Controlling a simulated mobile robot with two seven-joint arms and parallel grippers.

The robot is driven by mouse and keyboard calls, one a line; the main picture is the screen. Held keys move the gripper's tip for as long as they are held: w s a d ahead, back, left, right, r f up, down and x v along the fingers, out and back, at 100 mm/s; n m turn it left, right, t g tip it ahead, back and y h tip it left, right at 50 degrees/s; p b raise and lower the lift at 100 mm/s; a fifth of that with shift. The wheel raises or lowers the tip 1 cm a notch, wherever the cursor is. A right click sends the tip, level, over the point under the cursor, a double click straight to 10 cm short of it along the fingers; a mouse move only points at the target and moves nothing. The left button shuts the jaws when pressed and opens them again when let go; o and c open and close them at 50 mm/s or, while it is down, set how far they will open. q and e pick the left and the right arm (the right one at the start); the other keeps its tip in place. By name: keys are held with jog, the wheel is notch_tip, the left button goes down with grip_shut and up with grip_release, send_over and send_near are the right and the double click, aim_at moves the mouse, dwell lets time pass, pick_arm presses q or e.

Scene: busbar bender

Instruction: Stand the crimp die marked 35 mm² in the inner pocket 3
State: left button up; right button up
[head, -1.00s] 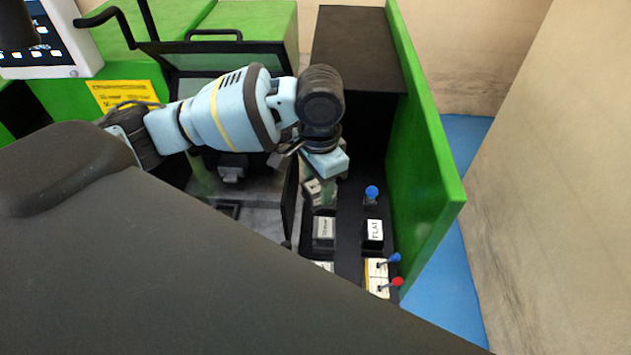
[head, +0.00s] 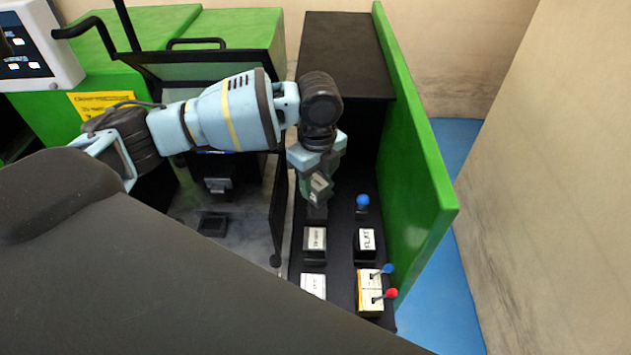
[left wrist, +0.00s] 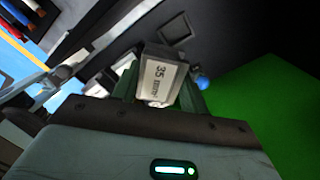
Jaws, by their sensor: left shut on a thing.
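My left gripper (head: 318,180) is shut on the crimp die (head: 320,187) and holds it above the black shelf at the right side of the machine. In the left wrist view the die (left wrist: 160,80) is a grey block with a white label reading 35 mm². The die is held tilted in that view. Part of the shelf just below the gripper is hidden, so I cannot tell which pocket lies under it. A square dark pocket (left wrist: 173,26) shows beyond the die in the left wrist view. My right gripper is not in view.
A labelled block (head: 315,241), a FLAT block (head: 367,241) and another white-labelled block (head: 313,286) stand in the shelf. A blue knob (head: 362,201) and a yellow-white block with blue and red levers (head: 370,291) are nearby. A green wall (head: 418,165) bounds the right.

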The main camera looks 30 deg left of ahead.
pick_arm(q)
jog(key=m, duration=0.1)
jog(key=w+m, duration=0.1)
jog(key=m, duration=0.2)
jog(key=shift+w+a+f, duration=0.25)
jog(key=shift+w+f, duration=0.05)
jog(key=shift+w, duration=0.05)
jog(key=m, duration=0.1)
jog(key=w+m, duration=0.1)
jog(key=m, duration=0.2)
jog(key=shift+w+a+f+m, duration=0.3)
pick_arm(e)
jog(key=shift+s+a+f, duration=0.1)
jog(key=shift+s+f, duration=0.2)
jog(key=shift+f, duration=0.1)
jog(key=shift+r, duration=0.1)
pick_arm(q)
jog(key=shift+f+b, duration=0.8)
jog(key=shift+f, duration=2.15)
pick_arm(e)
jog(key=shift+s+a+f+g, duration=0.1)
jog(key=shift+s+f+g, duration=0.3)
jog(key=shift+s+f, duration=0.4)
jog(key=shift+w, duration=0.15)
